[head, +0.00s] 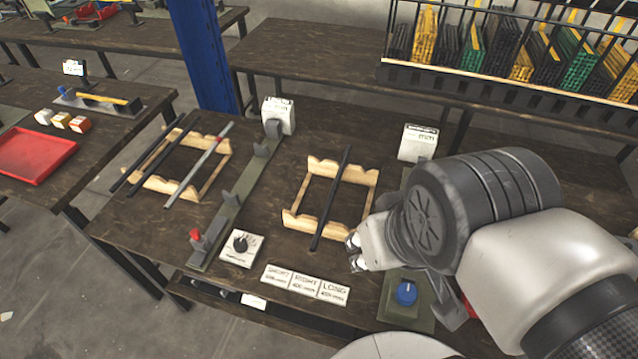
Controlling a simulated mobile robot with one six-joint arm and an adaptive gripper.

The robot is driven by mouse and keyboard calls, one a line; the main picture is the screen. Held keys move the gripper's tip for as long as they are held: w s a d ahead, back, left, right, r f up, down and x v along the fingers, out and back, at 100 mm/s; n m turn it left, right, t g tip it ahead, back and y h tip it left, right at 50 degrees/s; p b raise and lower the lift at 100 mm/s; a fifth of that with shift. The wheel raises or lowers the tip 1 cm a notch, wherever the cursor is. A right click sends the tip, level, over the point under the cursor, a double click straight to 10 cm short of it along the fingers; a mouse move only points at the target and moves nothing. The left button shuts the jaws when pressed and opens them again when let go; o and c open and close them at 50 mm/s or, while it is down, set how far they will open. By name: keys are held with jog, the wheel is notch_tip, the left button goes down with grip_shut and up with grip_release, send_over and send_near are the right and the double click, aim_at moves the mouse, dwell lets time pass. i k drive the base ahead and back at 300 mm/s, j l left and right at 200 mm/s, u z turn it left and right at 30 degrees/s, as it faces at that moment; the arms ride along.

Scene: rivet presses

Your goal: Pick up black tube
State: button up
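A long thin black tube (331,197) lies across a light wooden rack (367,181) at the middle of the table, its near end reaching past the rack's front. Two more black tubes (154,156) lie on a second wooden rack (222,146) at the left, beside a grey tube (199,165). My gripper (355,252) is just right of the near end of the middle tube. Its two fingertips are apart with nothing seen between them. I cannot tell its height above the table. My arm hides part of the table's right side.
A blue post (201,55) rises behind.

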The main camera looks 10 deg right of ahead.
aim_at(314, 243)
jog(key=i+j+z, duration=0.15)
jog(key=j, duration=0.25)
jog(key=i+j+z, duration=0.1)
jog(key=j, duration=0.3)
jog(key=i+j+z, duration=0.15)
jog(key=j, duration=0.25)
jog(key=i+j+z, duration=0.1)
jog(key=j, duration=0.3)
jog(key=z, duration=0.85)
